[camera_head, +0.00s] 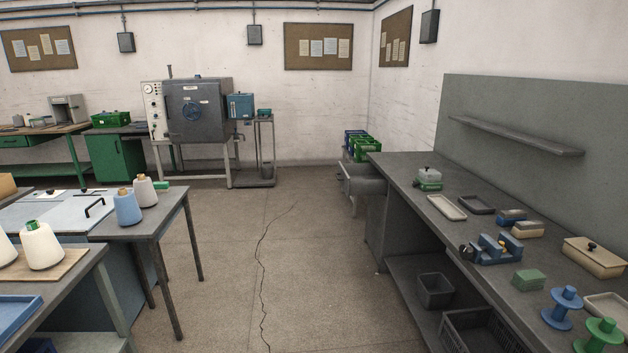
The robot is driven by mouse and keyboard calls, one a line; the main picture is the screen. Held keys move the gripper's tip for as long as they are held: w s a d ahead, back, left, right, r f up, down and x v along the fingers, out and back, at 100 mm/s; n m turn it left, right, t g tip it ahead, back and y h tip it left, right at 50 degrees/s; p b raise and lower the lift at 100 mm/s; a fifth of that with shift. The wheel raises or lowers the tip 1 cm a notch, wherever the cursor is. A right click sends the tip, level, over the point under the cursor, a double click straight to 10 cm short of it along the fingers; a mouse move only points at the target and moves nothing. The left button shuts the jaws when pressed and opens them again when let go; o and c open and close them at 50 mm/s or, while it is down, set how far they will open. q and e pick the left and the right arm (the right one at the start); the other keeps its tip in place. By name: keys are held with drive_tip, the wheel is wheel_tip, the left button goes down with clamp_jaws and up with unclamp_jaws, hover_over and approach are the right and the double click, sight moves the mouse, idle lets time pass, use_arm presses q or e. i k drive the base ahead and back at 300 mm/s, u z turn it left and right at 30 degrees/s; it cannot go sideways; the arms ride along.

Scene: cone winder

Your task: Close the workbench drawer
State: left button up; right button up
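The grey workbench (404,186) runs along the right side of the view, with a tall back panel and a narrow shelf. Its drawer (362,182) is at the far end, under the bench top. The drawer sticks out to the left of the bench, into the aisle, so it is open. A small handle shows at its front. What is inside the drawer cannot be made out. Neither of my grippers is in view.
Trays, a blue vise-like device (497,248), a lidded box (594,257) and spools lie on the bench. Green crates (366,150) stand beyond the drawer. Tables with yarn cones (126,207) stand at left. The middle floor (240,250) is clear.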

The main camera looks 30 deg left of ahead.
sight(355, 179)
drive_tip(key=u, duration=0.55)
drive_tip(key=i, duration=0.85)
drive_tip(key=u, duration=0.85)
drive_tip(key=i, duration=1.15)
drive_tip(key=z, duration=0.25)
drive_tip(key=i, duration=2.55)
drive_tip(key=z, duration=0.45)
drive_tip(key=i, duration=1.05)
drive_tip(key=z, duration=0.5)
